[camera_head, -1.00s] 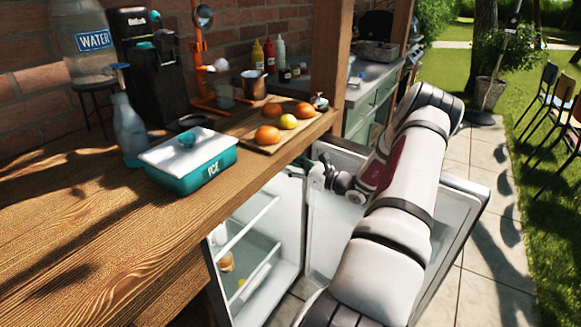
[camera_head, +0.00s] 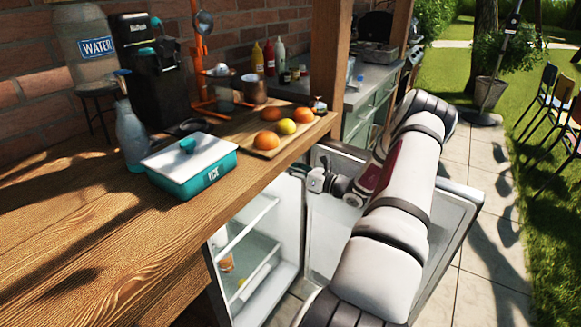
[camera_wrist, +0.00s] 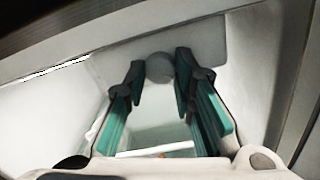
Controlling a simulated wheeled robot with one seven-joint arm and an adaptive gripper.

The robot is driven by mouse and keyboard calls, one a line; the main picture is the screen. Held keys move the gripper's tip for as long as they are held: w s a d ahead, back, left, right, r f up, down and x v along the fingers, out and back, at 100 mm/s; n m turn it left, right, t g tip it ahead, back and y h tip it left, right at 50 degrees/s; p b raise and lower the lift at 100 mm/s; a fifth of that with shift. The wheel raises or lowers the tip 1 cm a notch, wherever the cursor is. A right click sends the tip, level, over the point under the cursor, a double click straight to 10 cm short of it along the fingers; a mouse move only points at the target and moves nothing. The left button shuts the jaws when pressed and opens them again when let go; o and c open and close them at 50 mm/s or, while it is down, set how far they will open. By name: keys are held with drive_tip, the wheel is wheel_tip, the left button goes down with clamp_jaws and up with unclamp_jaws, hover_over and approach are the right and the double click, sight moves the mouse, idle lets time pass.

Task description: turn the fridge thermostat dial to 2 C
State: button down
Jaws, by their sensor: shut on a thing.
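The fridge (camera_head: 305,235) stands under the wooden counter with its door (camera_head: 440,240) open. The thermostat dial (camera_wrist: 160,68) shows in the wrist view as a round grey knob near the top of the fridge's inside. My gripper (camera_wrist: 161,75) reaches into the top of the fridge, with one teal fingertip on each side of the dial, shut on it. In the head view my gripper (camera_head: 299,173) is at the fridge's upper edge, and the dial is hidden there. No marks or numbers on the dial can be read.
A teal ice box (camera_head: 190,170) and a board with fruit (camera_head: 285,138) stand on the counter (camera_head: 100,240) above the fridge. A wooden post (camera_head: 331,60) rises near my arm. Fridge shelves (camera_head: 250,225) lie below my gripper.

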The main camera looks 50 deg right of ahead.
drive_tip(key=shift+m+p, duration=1.45)
drive_tip(key=shift+m, duration=2.45)
drive_tip(key=c, duration=1.3)
unclamp_jaws()
drive_tip(key=shift+c, duration=0.2)
